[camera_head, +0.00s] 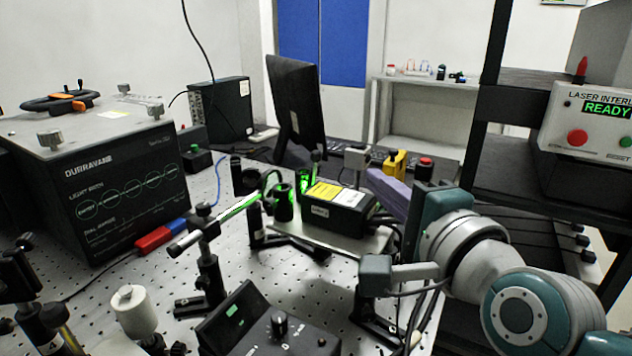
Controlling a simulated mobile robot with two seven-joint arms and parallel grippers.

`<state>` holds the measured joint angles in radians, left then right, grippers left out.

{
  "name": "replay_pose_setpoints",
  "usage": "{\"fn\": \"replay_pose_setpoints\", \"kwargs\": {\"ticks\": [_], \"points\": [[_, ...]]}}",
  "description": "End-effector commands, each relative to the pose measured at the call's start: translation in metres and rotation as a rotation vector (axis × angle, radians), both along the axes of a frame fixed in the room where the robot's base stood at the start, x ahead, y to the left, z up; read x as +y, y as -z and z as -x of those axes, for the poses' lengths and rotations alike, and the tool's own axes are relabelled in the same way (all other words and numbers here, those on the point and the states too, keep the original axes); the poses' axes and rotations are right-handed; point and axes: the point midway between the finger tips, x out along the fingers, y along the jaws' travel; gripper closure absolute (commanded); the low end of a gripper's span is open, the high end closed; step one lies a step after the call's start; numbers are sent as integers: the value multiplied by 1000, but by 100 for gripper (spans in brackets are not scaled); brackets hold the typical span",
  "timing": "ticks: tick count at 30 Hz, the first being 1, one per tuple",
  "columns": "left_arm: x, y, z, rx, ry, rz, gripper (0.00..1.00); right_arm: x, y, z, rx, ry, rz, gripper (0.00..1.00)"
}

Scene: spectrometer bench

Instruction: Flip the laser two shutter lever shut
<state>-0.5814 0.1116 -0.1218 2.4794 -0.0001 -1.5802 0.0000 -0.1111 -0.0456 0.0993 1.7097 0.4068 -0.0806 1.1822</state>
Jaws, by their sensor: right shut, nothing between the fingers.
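A black laser housing (345,205) with a yellow and white warning label sits on a light plate at the centre of the bench. I cannot read a number on it. Two dark round parts (283,203) beside its left end glow green. I cannot make out a shutter lever or its position for certain. My right arm comes in from the right, and its right gripper (371,175) appears to be just behind the housing's right end, shut and empty. I cannot tell whether it touches anything. My left gripper is not in view.
A red and green button box (590,125) reading READY hangs at right. A black controller box (95,190) stands at left. A monitor (297,110) stands behind.

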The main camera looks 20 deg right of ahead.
Motion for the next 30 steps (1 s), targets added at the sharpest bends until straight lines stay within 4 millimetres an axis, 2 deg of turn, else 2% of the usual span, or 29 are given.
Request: {"fn": "replay_pose_setpoints", "kwargs": {"ticks": [3, 9, 26, 30], "points": [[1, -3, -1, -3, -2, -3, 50, 1, -3, 24, 2, 1, -1, 100], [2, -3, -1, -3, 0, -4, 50, 2, -5, 46, 1, 1, 1, 100], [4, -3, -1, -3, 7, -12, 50, 2, -7, 50, 0, 1, 1, 100], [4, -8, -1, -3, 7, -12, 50, 12, -5, 53, 55, -49, 81, 100]]}}
